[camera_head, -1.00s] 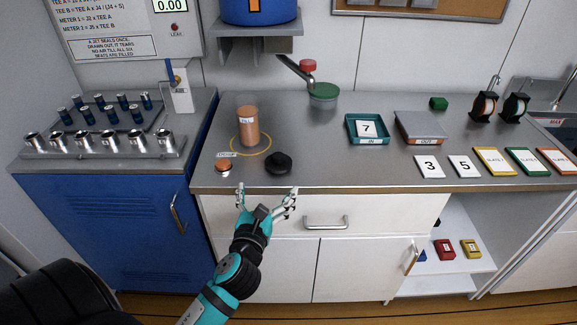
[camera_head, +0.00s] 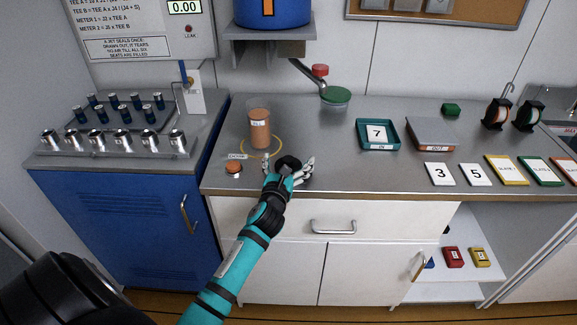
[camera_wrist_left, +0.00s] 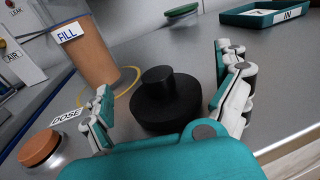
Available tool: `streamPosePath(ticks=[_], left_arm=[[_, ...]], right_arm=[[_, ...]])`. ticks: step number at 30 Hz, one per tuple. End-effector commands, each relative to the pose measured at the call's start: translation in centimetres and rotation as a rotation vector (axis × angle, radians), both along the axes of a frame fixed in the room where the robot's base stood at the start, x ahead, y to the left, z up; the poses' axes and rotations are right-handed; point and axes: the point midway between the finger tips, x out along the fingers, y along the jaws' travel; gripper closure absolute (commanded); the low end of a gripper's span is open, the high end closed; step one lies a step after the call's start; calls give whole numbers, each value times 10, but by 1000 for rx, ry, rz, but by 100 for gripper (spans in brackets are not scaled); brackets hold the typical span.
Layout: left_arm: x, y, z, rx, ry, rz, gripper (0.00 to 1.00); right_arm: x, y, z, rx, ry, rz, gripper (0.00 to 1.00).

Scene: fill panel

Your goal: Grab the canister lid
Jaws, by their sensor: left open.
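The black round lid with a knob (camera_head: 288,162) lies on the grey counter, in front of the canister. In the left wrist view the lid (camera_wrist_left: 166,101) sits between my fingers. My left gripper (camera_head: 289,168) is open, with one finger on either side of the lid. It also shows in the left wrist view (camera_wrist_left: 168,98); I see a gap between the fingers and the lid. The canister (camera_head: 260,129), clear with orange-brown contents and a FILL label, stands in a yellow ring. My right gripper is not in view.
An orange DOSE button (camera_head: 234,167) is left of my gripper. A teal IN tray (camera_head: 378,147) with a 7 card and an OUT tray (camera_head: 431,146) lie to the right.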

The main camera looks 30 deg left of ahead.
Motion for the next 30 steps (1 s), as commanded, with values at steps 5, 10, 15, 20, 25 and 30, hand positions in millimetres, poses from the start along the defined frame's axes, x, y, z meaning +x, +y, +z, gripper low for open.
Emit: streamPosePath(ticks=[5,10,15,20,25,30], left_arm=[[5,2,-1,-2,2,1,0],[4,2,-1,-1,1,1,7],[4,2,-1,-1,1,1,29],[4,2,-1,0,1,1,50],[4,2,-1,0,1,1,72],[4,2,-1,0,1,1,85]], right_arm=[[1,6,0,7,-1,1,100],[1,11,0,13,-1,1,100],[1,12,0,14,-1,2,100],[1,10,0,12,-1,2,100],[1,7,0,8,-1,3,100],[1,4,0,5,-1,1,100]])
